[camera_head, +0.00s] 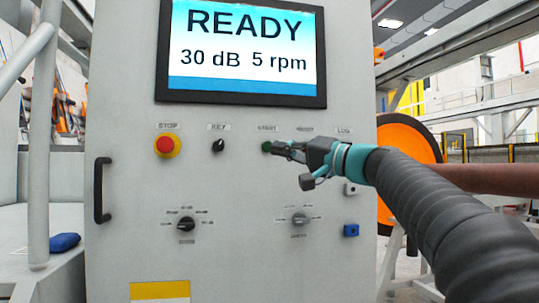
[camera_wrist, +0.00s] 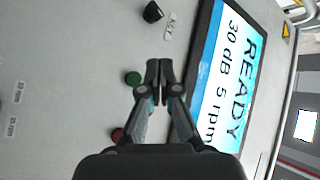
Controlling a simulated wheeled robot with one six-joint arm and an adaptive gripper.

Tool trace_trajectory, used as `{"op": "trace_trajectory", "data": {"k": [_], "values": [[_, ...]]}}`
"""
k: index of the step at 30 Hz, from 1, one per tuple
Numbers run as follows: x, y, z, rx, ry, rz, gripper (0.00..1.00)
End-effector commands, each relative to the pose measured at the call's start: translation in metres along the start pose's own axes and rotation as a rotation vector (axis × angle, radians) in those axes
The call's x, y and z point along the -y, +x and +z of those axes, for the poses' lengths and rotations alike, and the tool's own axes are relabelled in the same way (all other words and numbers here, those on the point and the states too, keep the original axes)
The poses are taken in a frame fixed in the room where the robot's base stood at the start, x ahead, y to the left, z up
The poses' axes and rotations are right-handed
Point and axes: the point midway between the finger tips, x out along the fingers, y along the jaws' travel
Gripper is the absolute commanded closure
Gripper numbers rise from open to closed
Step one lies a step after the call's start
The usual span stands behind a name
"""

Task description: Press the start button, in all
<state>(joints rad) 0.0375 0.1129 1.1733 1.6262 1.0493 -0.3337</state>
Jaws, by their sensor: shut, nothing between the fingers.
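The green start button (camera_head: 267,147) sits under the START label on the grey control panel (camera_head: 130,120). My gripper (camera_head: 276,149) is shut and empty, its fingertips close to the start button's right side. I cannot tell whether the tips touch the panel. The screen (camera_head: 241,48) above reads READY, 30 dB, 5 rpm.
A red stop button (camera_head: 166,145) on a yellow base and a black key switch (camera_head: 218,146) lie left of the start button. A red button (camera_wrist: 117,134) shows beside my fingers in the wrist view. Two rotary knobs, black (camera_head: 186,223) and grey (camera_head: 299,219), sit lower. A door handle (camera_head: 101,190) protrudes at left.

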Motion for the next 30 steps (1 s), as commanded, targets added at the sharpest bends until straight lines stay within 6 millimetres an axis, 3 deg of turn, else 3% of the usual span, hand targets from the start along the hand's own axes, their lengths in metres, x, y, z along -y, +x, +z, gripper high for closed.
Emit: {"op": "trace_trajectory", "data": {"k": [17,30], "values": [[0.006,0.006,-0.011,-0.011,0.002,-0.043,1.0],[-0.016,0.043,-0.039,-0.011,0.003,-0.041,1.0]]}}
